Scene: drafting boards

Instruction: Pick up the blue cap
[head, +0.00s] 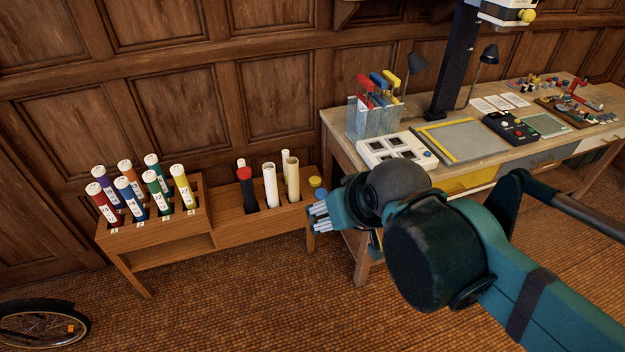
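The blue cap (321,193) appears as a small blue round piece at the right end of the low wooden rack (225,238), just in front of a yellow round cap (315,182). My teal gripper (318,216) is in front of the rack's right end, its pale fingers pointing left, just below the blue cap in the picture. I cannot tell whether the fingers touch the cap or how far apart they are. The gripper's body and arm hide what lies right behind them.
Several numbered coloured tubes (131,190) stand in the rack's left part. A black tube with a red top (246,188) and pale tubes (270,186) stand nearer the gripper. A workbench (345,150) with instruments is behind my arm. A bicycle wheel (42,325) lies lower left.

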